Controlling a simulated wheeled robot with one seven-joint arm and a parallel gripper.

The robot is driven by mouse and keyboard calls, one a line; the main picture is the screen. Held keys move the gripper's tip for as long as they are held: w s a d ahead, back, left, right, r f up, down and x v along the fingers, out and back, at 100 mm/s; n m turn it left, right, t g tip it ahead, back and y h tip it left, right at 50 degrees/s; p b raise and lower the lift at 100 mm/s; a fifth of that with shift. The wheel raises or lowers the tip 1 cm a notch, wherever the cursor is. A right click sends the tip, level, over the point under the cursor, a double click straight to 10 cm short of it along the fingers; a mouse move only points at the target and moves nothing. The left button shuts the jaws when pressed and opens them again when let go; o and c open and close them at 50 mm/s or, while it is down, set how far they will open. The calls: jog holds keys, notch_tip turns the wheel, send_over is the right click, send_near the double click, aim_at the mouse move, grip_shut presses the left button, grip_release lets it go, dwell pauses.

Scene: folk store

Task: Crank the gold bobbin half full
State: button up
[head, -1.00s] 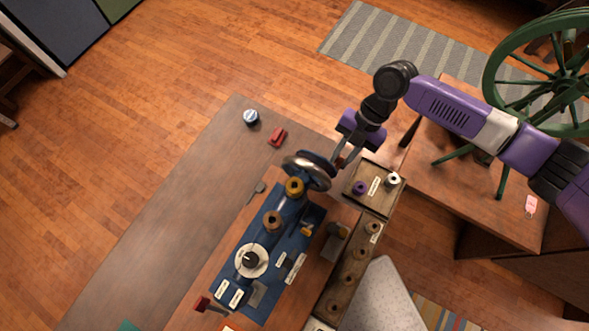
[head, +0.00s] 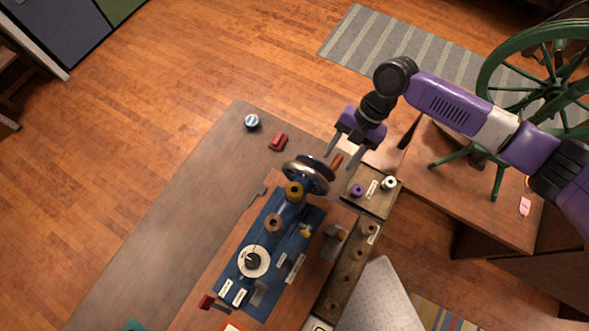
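The blue winding machine (head: 283,250) stands on the table, with a metal handwheel (head: 305,179) at its far end. A gold bobbin (head: 293,190) sits beside the wheel; its fill level is too small to tell. A reddish-brown crank handle (head: 337,162) sticks out at the wheel's right. My gripper (head: 340,160) is open, its two fingers apart above and to either side of the handle in the picture. I see nothing held, and cannot tell whether a finger touches the handle.
A brown-gold spool (head: 273,224) and a white dial (head: 254,262) are on the machine. A wooden tray (head: 378,206) holds a purple and a white spool. A wooden rack (head: 340,290) runs along the right. A red object (head: 278,141) and a small round tin (head: 252,121) lie beyond.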

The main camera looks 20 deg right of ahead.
dwell(0.4)
jog(key=shift+p+v, duration=0.7)
jog(key=shift+v, duration=0.7)
jog(key=s+v, duration=0.1)
jog(key=v, duration=0.5)
jog(key=shift+w, duration=0.5)
jog(key=shift+r, duration=0.1)
